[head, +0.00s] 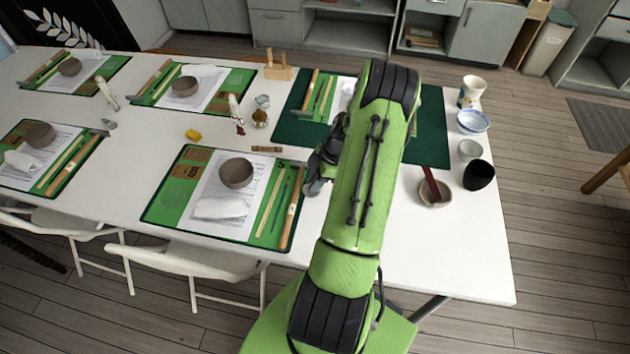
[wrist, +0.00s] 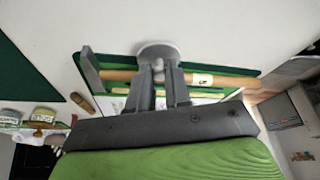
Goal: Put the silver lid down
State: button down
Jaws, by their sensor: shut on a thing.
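The silver lid (wrist: 158,51) is a small round pale-grey disc at my fingertips in the wrist view. My gripper (wrist: 159,73) is shut on it, with the two fingers close together below the disc. A wooden-handled hammer (wrist: 205,78) lies beyond the fingers on a green mat. In the head view my gripper (head: 318,172) hangs near the right edge of the front green mat (head: 163,210), partly covered by my arm. The gap between lid and table cannot be judged.
A brown bowl (head: 236,173), papers and tools lie on the front mat. The white table (head: 450,255) is bare at the front right.

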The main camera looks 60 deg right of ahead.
jog(key=shift+f+b, duration=0.3)
jog(key=shift+f, duration=0.05)
jog(key=c, duration=1.1)
grip_release()
jog(key=shift+o, duration=0.2)
